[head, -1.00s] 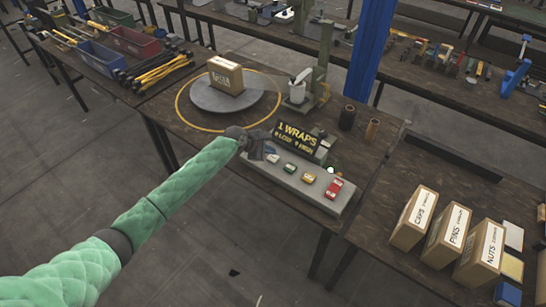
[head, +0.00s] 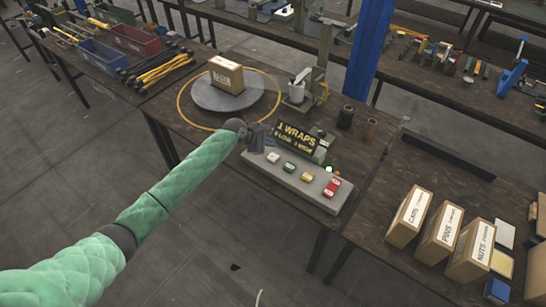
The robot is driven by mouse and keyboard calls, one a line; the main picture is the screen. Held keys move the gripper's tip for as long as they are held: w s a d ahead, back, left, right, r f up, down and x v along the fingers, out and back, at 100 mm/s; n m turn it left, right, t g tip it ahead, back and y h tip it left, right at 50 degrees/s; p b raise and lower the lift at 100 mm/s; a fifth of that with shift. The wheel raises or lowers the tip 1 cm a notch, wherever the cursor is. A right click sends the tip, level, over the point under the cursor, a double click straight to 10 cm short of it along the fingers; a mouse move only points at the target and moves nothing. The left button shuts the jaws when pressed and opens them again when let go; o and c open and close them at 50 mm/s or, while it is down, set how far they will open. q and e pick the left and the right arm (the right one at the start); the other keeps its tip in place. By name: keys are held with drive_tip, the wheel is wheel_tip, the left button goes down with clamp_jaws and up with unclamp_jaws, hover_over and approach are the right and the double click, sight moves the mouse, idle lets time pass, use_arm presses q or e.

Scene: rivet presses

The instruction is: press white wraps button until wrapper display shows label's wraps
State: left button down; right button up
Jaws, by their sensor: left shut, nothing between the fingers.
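The black wrapper display (head: 296,138) reads "1 WRAPS" in yellow, with smaller text below. In front of it is a grey panel (head: 281,181) with a white button (head: 273,157), a green button (head: 290,167), a yellow button (head: 307,177) and a red button (head: 332,187). My left gripper (head: 264,144) is shut and empty, just behind and left of the white button, by the display's left edge. I see no clear contact with the button. A cardboard box (head: 226,77) with a label sits on the round grey turntable (head: 205,101); the label is too small to read.
A press-like machine (head: 300,87) stands behind the display, with two dark cylinders (head: 346,116) to its right. Several labelled cartons (head: 409,216) stand on the right table. Blue (head: 99,61) and red (head: 135,40) bins are at the back left.

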clamp_jaws()
idle(1.7)
